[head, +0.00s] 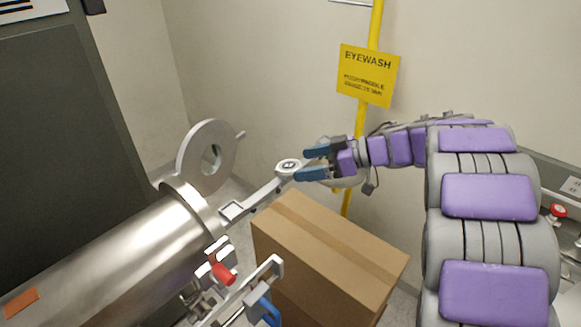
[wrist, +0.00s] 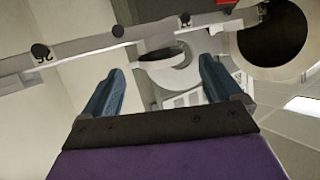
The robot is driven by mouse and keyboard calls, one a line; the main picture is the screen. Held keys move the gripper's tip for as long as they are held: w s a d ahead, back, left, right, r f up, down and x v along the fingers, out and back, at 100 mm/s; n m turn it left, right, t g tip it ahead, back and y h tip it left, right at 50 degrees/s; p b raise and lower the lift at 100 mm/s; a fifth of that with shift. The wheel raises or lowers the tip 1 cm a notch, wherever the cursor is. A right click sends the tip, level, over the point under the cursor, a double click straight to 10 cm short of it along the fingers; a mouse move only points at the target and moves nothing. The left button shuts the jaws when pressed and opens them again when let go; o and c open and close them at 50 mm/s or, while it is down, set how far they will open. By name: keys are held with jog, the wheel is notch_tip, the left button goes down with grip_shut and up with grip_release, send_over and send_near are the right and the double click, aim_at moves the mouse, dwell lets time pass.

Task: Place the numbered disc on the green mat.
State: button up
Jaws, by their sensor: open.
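The numbered disc (head: 288,166) is a small pale round piece with a dark mark, too small to read surely. It sits at the end of a flat metal arm (head: 252,197) that reaches out from the steel chamber. My gripper (head: 314,164) is open, its two blue fingers just right of the disc and pointing at it. In the wrist view my gripper (wrist: 163,82) shows its fingers spread apart, with a pale round piece beyond and between them; I cannot tell whether that is the disc or its holder. No green mat is in view.
A steel cylinder chamber (head: 120,258) with a round open door (head: 207,156) lies at left. A cardboard box (head: 325,262) stands below the metal arm. A yellow pole with an eyewash sign (head: 368,76) stands behind my gripper. A red knob (head: 222,273) is near the chamber's mouth.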

aim_at(295, 165)
jog(key=shift+x, duration=1.95)
jog(key=shift+r, duration=0.15)
jog(key=shift+d, duration=0.2)
jog(key=c, duration=0.6)
jog(key=shift+a, duration=0.1)
jog(key=c, duration=0.7)
jog(key=shift+r, duration=0.2)
